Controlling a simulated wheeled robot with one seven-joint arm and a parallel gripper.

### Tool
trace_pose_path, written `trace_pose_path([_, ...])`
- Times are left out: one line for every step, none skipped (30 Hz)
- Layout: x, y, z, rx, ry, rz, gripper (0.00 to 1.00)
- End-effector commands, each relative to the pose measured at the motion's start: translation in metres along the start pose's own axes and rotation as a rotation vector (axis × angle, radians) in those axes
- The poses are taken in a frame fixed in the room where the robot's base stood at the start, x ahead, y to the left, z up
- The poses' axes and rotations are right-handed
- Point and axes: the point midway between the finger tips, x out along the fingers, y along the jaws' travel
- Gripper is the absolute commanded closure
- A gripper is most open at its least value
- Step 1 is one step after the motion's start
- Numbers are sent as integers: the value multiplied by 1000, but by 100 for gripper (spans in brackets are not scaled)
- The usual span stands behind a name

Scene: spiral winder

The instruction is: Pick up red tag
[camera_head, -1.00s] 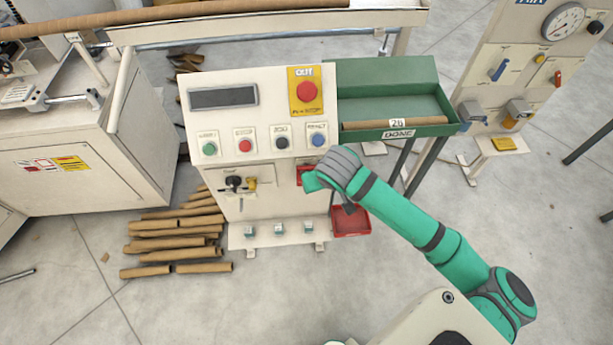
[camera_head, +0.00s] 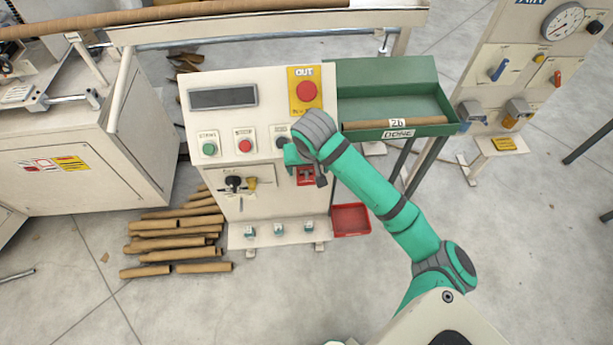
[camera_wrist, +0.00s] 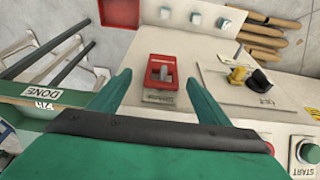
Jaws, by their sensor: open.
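A red tag (camera_head: 304,176) is on the front of the cream control cabinet, partly hidden by my arm in the head view. In the wrist view the red tag (camera_wrist: 153,74) is a small red plate with a grey piece on its middle and a pale label strip along its lower edge. My gripper (camera_wrist: 157,78) is open, with one green finger on each side of the tag in the picture. Nothing is held between the fingers. I cannot tell how far the fingertips are from the panel. In the head view the fingers are mostly hidden behind my wrist.
A yellow and black switch (camera_wrist: 248,78) sits beside the tag on the panel. Push buttons and a red stop knob (camera_head: 306,91) are above. A green DONE tray (camera_head: 395,75) is at right. A red bin (camera_head: 351,219) is below. Cardboard tubes (camera_head: 175,240) lie at left.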

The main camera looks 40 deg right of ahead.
Motion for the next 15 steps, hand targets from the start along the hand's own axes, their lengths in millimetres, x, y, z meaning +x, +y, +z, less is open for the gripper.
trace_pose_path([3, -1, 0, -1, -1, -1, 30])
trace_pose_path([4, -2, 0, -2, -2, -1, 30])
trace_pose_path([8, -2, 0, -2, -3, -2, 30])
trace_pose_path([11, -3, 0, -3, -4, -2, 30])
trace_pose_path([15, -3, 0, -3, -4, -1, 30])
trace_pose_path([20, -4, -1, -3, -3, -2, 30])
trace_pose_path([24, -4, -2, -3, -3, -2, 30])
trace_pose_path([29, -5, -2, -3, -4, -2, 30])
trace_pose_path([35, -5, -2, -3, -4, -2, 30])
trace_pose_path([39, -5, -2, -3, -3, -2, 30])
trace_pose_path([43, -5, -2, -3, -3, -2, 30])
trace_pose_path([47, -5, -2, -3, -3, -2, 30])
trace_pose_path([49, -5, -2, -3, -3, -1, 30])
trace_pose_path([51, -4, -2, -4, -2, -1, 30])
trace_pose_path([52, -4, -2, -4, -2, -1, 30])
